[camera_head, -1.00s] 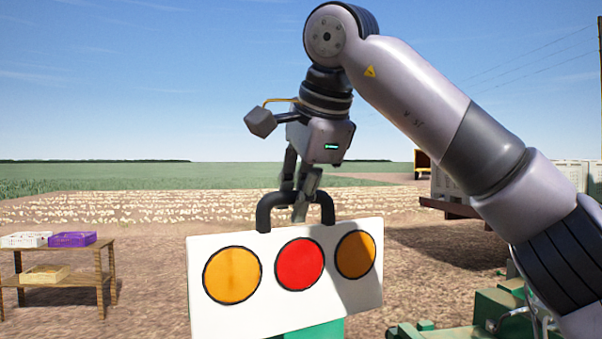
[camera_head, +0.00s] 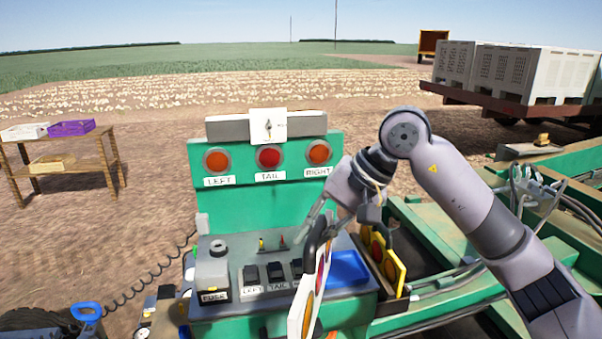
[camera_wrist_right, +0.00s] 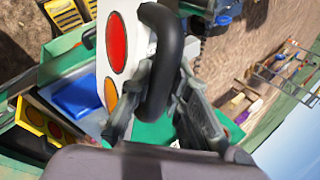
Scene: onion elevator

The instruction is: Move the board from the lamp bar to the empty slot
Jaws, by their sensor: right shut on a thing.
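The white board (camera_head: 309,300) with orange and red discs hangs in the air, edge-on, in front of the green console. My right gripper (camera_head: 322,222) is shut on its black handle (camera_wrist_right: 163,60), and the board's face shows in the right wrist view (camera_wrist_right: 103,67). Yellow-edged boards (camera_head: 400,282) stand in a rack right of the blue tray; the held board and gripper partly hide that area, so I cannot tell which slot is empty. My left gripper is not in view.
The console (camera_head: 235,320) carries switches, a fuse box and a blue tray (camera_head: 348,268). A coiled cable (camera_head: 130,290) runs at left. A wooden shelf (camera_head: 65,165) with crates stands far left. Green machinery lies at right.

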